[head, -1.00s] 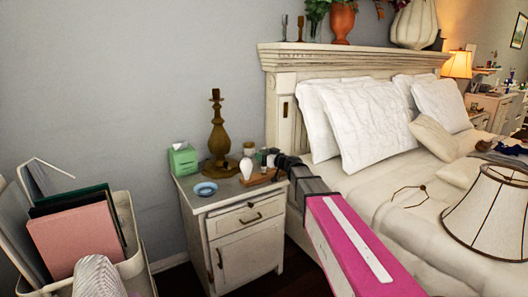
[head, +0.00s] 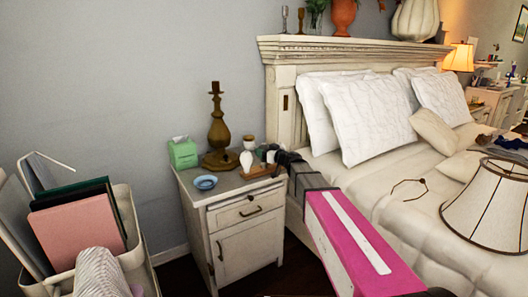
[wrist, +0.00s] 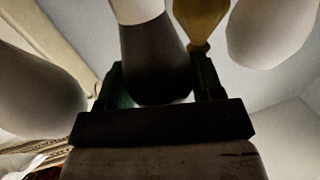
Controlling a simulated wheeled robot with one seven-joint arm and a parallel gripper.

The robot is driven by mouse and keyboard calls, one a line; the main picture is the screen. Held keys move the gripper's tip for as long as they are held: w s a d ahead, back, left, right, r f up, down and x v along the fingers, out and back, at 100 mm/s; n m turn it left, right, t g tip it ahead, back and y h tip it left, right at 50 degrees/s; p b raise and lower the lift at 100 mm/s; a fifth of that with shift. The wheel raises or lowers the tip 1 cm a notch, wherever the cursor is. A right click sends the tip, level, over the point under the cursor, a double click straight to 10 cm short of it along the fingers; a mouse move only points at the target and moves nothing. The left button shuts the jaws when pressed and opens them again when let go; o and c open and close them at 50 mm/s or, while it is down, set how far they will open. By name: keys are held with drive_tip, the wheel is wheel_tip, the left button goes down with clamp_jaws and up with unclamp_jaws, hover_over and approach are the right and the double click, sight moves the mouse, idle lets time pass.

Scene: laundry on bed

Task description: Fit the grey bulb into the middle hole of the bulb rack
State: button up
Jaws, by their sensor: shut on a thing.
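My gripper (wrist: 158,88) is shut on the grey bulb (wrist: 155,62), which looks dark in the wrist view and has a pale part at its top. Pale bulb-like shapes stand on either side of it in that view, one at the left (wrist: 38,92) and one at the right (wrist: 268,32). In the head view the wooden bulb rack (head: 262,171) lies on the nightstand with a white bulb (head: 247,161) upright at its left. My gripper (head: 270,156) is over the rack there. The middle hole is hidden, so I cannot tell whether the grey bulb is in it.
The nightstand (head: 247,236) also bears a green tissue box (head: 183,154), a blue dish (head: 205,182), a brass lamp base (head: 218,133) and a small lidded jar (head: 249,142) behind the rack. The bed (head: 385,180) with pillows is at the right. A bin of folders (head: 138,262) is at the left.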

drive_tip(key=shift+f, duration=0.7)
idle(0.6)
drive_tip(key=o, duration=1)
drive_tip(key=v, duration=1)
drive_tip(key=s+d+f+m+g+h, duration=0.2)
drive_tip(key=s+f+g+h, duration=0.15)
drive_tip(key=s+f, duration=0.45)
drive_tip(key=s+d+f+m+g+h, duration=0.25)
drive_tip(key=s+f+g, duration=0.25)
drive_tip(key=s+f, duration=0.3)
drive_tip(key=s+d+f+m+g+h, duration=0.1)
drive_tip(key=s+d+f+h, duration=0.1)
drive_tip(key=s+d, duration=0.1)
drive_tip(key=s+d+f+m+g+h, duration=0.1)
drive_tip(key=s+d+f+m+h, duration=0.1)
drive_tip(key=s+d+h, duration=0.1)
drive_tip(key=s+d+f+m+g+h, duration=0.1)
drive_tip(key=s+d+f+m+h, duration=0.1)
drive_tip(key=s+d, duration=0.3)
drive_tip(key=shift+s+d+f+h, duration=0.15)
drive_tip(key=shift+f+h, duration=0.15)
drive_tip(key=shift+f, duration=0.2)
